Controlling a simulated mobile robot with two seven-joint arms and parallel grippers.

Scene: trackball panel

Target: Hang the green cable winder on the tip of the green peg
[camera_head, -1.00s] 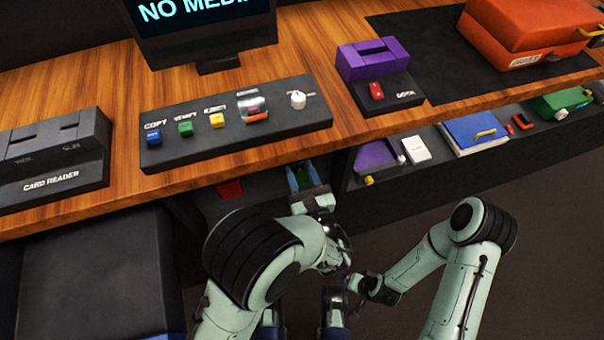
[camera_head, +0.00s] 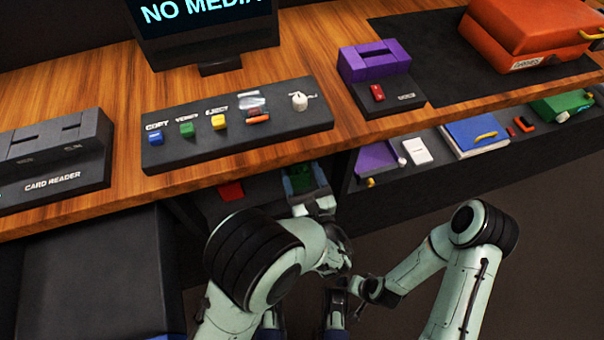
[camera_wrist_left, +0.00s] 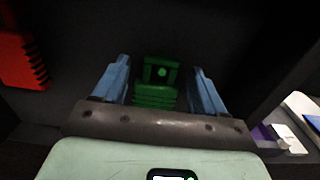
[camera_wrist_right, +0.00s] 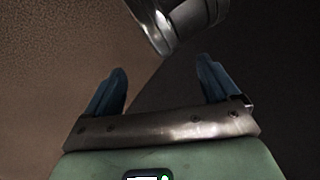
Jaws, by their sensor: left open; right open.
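A green ribbed thing with a squarish frame at its far end, which looks like the green cable winder (camera_wrist_left: 155,92), is in the dark shelf bay under the counter. It also shows between the fingers in the head view (camera_head: 304,178). My left gripper (camera_wrist_left: 160,70) is open, with one blue finger on each side of the green thing. Whether the fingers touch it I cannot tell. My right gripper (camera_wrist_right: 162,70) is open and empty, pointing at bare floor and a dark surface. I cannot make out a green peg in any view.
A red ribbed thing (camera_wrist_left: 22,62) lies left of the green one in the bay. A divider (camera_wrist_left: 285,85) stands to the right. The counter edge (camera_head: 250,152) overhangs the bay. A white box (camera_head: 417,150) and blue binder (camera_head: 475,133) lie in the right bay.

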